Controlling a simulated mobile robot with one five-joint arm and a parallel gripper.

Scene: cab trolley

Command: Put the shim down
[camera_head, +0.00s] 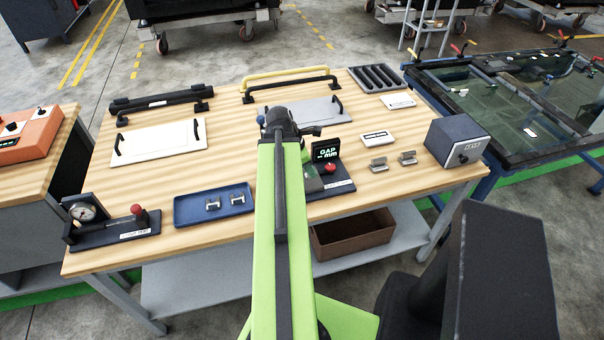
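My green arm reaches forward over the wooden table (185,245). My gripper (290,122) is at its far end, dark, near a light grey plate with black handles (318,113). Its fingers are not clear, so I cannot see whether it holds a shim. Two small metal pieces lie in a blue tray (183,218) left of my arm. Two more small metal pieces, one at the left (378,166) and one at the right (408,158), sit on the table right of a black gauge stand (327,150) with a lit "GAP" display. I cannot tell which piece is the shim.
A dial gauge fixture (110,228) stands at the front left, a dark box (457,142) at the right. A white panel (158,142), black and yellow bars and a slotted black tray (377,78) lie farther back. Bare wood shows between the items. A brown bin (352,236) sits below.

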